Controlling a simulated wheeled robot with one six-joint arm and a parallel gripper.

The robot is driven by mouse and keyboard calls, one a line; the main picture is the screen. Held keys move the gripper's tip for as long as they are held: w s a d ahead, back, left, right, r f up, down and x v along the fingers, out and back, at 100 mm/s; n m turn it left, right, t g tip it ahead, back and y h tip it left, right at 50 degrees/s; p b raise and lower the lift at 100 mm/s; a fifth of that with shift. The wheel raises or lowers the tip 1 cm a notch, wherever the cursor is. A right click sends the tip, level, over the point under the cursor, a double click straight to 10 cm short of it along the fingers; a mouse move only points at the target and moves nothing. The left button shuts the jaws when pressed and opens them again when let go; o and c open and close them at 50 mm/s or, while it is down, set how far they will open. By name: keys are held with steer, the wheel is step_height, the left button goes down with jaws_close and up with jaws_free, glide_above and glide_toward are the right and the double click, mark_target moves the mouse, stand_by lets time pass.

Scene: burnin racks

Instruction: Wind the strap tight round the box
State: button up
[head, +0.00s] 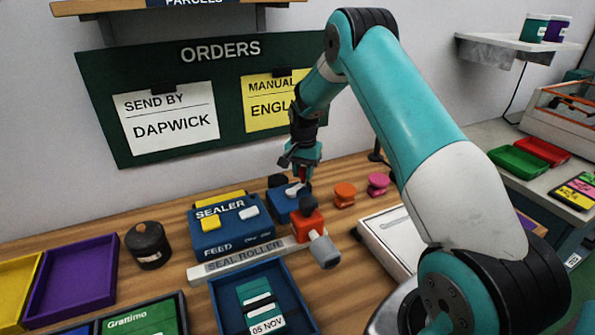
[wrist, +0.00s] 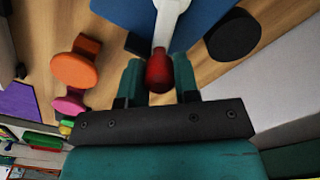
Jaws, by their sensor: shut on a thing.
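My gripper (head: 302,170) is over the back of the bench, pointing down at a small blue device with a white lever (head: 296,189). In the wrist view my gripper (wrist: 158,86) is shut on the red knob (wrist: 158,72) at the end of the white lever (wrist: 167,25). The blue body (wrist: 205,12) lies beyond the lever. The knob is between the two teal fingers.
A red block with a grey cylinder (head: 324,251) stands just in front. Orange (head: 345,194) and pink (head: 378,184) knobs stand to the right. The blue sealer (head: 225,235), seal roller bar (head: 236,263) and dark round pot (head: 148,245) are left. A white flat case (head: 385,235) lies right.

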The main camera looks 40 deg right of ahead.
steer(key=shift+s+m, duration=0.6)
steer(key=shift+m, duration=0.7)
steer(key=shift+a, duration=0.1)
steer(key=o, duration=0.9)
step_height(320, 180, up, 18)
steer(key=shift+f+b, duration=0.25)
steer(key=shift+b, duration=0.65)
steer(key=shift+s, duration=0.1)
